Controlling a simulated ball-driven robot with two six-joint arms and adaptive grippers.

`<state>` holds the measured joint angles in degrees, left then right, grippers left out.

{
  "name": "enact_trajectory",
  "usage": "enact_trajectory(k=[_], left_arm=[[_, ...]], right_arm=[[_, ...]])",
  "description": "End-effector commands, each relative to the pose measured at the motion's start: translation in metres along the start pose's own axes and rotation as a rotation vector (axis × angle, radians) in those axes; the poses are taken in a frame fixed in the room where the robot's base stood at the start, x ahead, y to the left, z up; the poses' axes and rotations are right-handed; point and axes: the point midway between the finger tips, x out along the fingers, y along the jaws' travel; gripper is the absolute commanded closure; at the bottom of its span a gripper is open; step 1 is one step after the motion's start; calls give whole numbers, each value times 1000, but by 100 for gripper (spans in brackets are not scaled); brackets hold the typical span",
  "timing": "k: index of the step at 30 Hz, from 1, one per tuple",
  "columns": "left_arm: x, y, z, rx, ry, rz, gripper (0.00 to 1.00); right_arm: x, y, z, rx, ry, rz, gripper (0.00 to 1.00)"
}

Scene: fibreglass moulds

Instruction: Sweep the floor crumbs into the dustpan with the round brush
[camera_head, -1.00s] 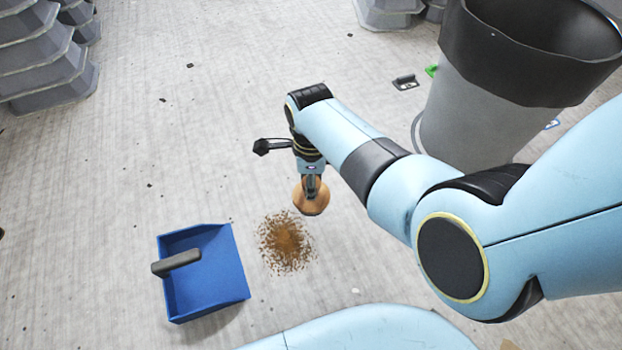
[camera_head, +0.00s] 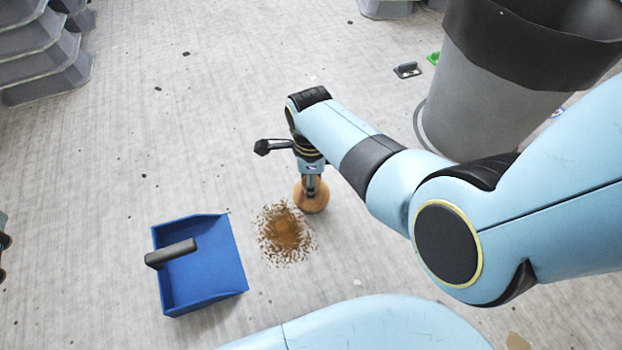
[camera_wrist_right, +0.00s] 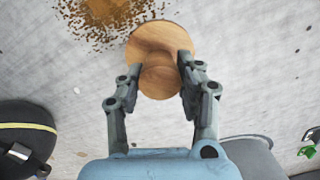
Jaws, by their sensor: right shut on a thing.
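The blue dustpan (camera_head: 205,272) with a grey handle lies on the floor at the lower left of the head view. A pile of brown crumbs (camera_head: 284,234) lies to its right, with a gap of bare floor between them. My right gripper (camera_head: 310,187) is shut on the wooden round brush (camera_head: 312,202), just beyond and right of the pile. In the right wrist view the gripper (camera_wrist_right: 160,75) holds the brush (camera_wrist_right: 160,40) by its knob, and the crumbs (camera_wrist_right: 105,15) reach its upper left edge. The brush's underside is hidden. My left gripper is out of view.
A large grey bin (camera_head: 490,110) with a black rim stands at the upper right. Stacked grey moulds (camera_head: 45,60) stand at the upper left. A small dark object (camera_head: 407,70) and a green one (camera_head: 433,58) lie near the bin. The floor left of the brush is mostly clear.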

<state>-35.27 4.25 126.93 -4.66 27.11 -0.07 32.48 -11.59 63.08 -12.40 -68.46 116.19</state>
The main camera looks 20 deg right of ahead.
Motion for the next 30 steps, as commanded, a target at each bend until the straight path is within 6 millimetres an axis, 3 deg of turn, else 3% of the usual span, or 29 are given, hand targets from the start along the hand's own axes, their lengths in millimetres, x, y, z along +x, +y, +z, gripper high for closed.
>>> enact_trajectory(k=[30], left_arm=[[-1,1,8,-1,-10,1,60]], right_arm=[[24,0,0,1,0,0,100]])
